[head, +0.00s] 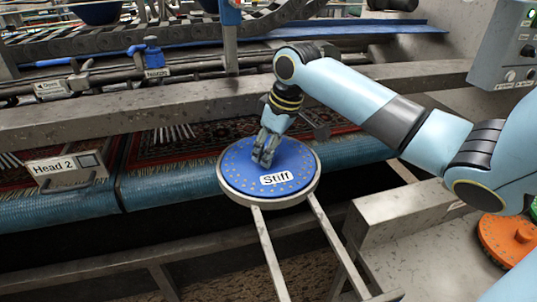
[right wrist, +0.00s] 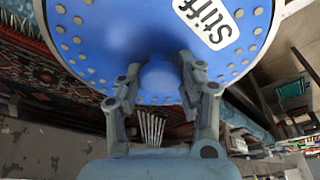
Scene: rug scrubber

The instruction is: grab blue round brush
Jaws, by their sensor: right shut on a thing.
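The blue round brush (head: 238,179) carries a white "Stiff" label and lies flat in a round metal holder (head: 290,203) at the centre of the head view. My right gripper (head: 263,160) reaches down onto the top of the brush and is shut on its central knob. In the right wrist view the fingers of my right gripper (right wrist: 160,85) stand on both sides of the blue knob (right wrist: 159,76); the blue disc (right wrist: 130,30) fills the upper middle. My left gripper is not in view.
Two metal rails run from the holder toward the front. A "Head 2" plate (head: 65,170) is on the left. A patterned rug (head: 190,145) and blue rollers (head: 60,208) lie behind. An orange disc (head: 508,238) sits on the metal surface at right.

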